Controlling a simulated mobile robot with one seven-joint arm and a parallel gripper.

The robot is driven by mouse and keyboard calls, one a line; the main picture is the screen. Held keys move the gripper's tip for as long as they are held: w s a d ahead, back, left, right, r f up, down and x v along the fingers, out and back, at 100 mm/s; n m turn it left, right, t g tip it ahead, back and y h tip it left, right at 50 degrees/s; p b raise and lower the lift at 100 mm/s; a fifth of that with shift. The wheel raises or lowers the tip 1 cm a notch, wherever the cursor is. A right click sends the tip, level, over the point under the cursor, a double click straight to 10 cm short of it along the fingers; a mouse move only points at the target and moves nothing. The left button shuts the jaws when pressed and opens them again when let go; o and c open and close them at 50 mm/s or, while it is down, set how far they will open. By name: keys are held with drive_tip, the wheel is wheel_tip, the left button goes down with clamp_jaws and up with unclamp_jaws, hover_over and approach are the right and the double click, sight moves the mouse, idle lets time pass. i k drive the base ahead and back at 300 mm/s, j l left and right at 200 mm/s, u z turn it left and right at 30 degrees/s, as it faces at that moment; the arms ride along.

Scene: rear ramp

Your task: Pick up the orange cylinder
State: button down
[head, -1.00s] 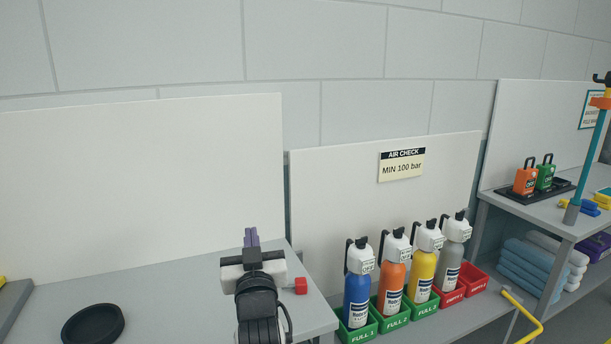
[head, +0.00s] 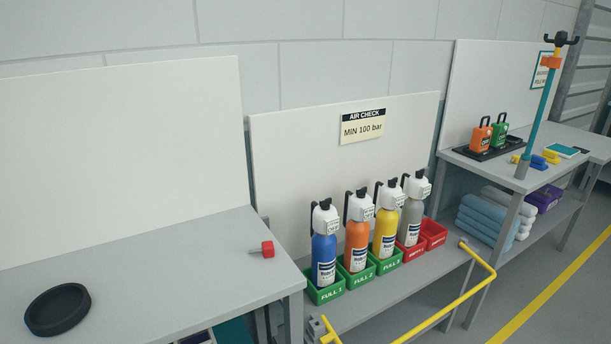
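The orange cylinder (head: 357,246) stands upright in the second green holder, labelled FULL 2 (head: 359,283), on the low bench. It has a white-and-black valve head (head: 359,205) with a black handle, and a white label. The blue cylinder (head: 324,252) stands close on its left and the yellow cylinder (head: 386,230) close on its right. A grey cylinder (head: 411,218) stands farther right in a red holder. My gripper is not in view.
A yellow rail (head: 440,307) runs in front of the low bench. A teal pole (head: 538,112) stands by the right bench.

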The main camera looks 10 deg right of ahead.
sight(357, 229)
drive_tip(key=i+l+z, duration=0.1)
drive_tip(key=l, duration=0.3)
drive_tip(key=i+l+z, duration=0.1)
drive_tip(key=l, duration=0.3)
drive_tip(key=i+l+z, duration=0.1)
drive_tip(key=l, duration=0.3)
drive_tip(key=i+l+z, duration=0.1)
drive_tip(key=i+l, duration=0.25)
drive_tip(key=i, duration=0.25)
